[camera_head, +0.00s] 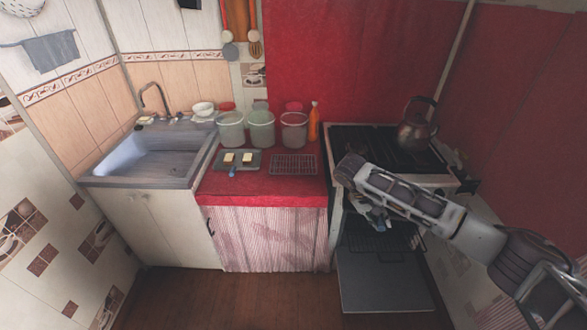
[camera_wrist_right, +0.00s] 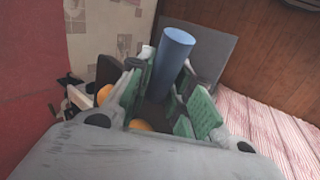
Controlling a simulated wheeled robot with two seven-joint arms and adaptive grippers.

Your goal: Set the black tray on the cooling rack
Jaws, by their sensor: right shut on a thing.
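The cooling rack (camera_head: 293,164), a wire grid, lies empty on the red counter. My right gripper (camera_head: 375,215) is in front of the stove, above the open oven door, partly hidden by my arm. In the right wrist view its green-padded fingers (camera_wrist_right: 170,105) are shut on a blue cylinder (camera_wrist_right: 172,62), which sticks out past them. Orange round things (camera_wrist_right: 140,125) show beside and below the fingers. I cannot make out the black tray clearly; a dark grid (camera_head: 380,240) shows at the oven opening. My left gripper is not in view.
A grey tray (camera_head: 252,167) with two pale blocks lies left of the rack. Several jars (camera_head: 262,130) and an orange bottle (camera_head: 314,122) stand behind. A kettle (camera_head: 416,130) is on the stove. The oven door (camera_head: 383,283) hangs open. A sink (camera_head: 150,160) is at left.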

